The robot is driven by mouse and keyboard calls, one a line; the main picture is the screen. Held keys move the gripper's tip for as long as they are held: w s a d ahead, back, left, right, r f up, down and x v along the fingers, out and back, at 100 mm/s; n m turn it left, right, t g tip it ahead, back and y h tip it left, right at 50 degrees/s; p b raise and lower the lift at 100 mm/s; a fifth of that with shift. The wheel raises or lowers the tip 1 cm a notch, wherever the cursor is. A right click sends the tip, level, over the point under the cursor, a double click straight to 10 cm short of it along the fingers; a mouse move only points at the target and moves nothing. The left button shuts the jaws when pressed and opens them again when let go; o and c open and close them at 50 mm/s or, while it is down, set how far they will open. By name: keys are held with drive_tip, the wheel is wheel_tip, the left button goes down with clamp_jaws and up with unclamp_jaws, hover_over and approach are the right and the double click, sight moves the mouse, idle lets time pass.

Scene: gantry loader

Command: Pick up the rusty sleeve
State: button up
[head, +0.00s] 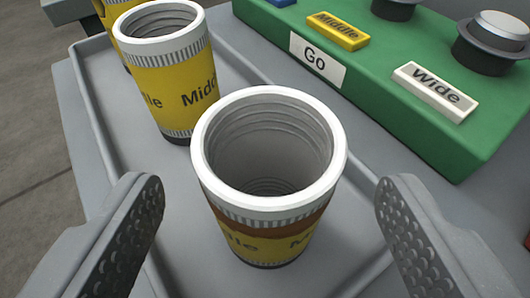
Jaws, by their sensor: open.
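The rusty sleeve (268,235) stands upright on a grey tray in the middle of the head view. It is hollow, with a white ribbed rim, a rust-brown band below it and a yellow label reading "Middle". My gripper (270,195) is open, with one dimpled finger on each side of this sleeve. There is a visible gap between each finger and the sleeve.
A yellow "Middle" sleeve (172,88) without a rust band stands behind to the left, with another partly hidden behind it. The grey tray (95,110) has a raised edge.

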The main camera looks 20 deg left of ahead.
sight(266, 137)
drive_tip(key=shift+r+b+x, duration=0.1)
drive_tip(key=shift+b+x, duration=0.25)
drive_tip(key=shift+x, duration=0.95)
drive_tip(key=shift+r+b+x, duration=0.15)
drive_tip(key=shift+b+x, duration=0.15)
drive_tip(key=shift+x, duration=1.05)
drive_tip(key=c, duration=1.3)
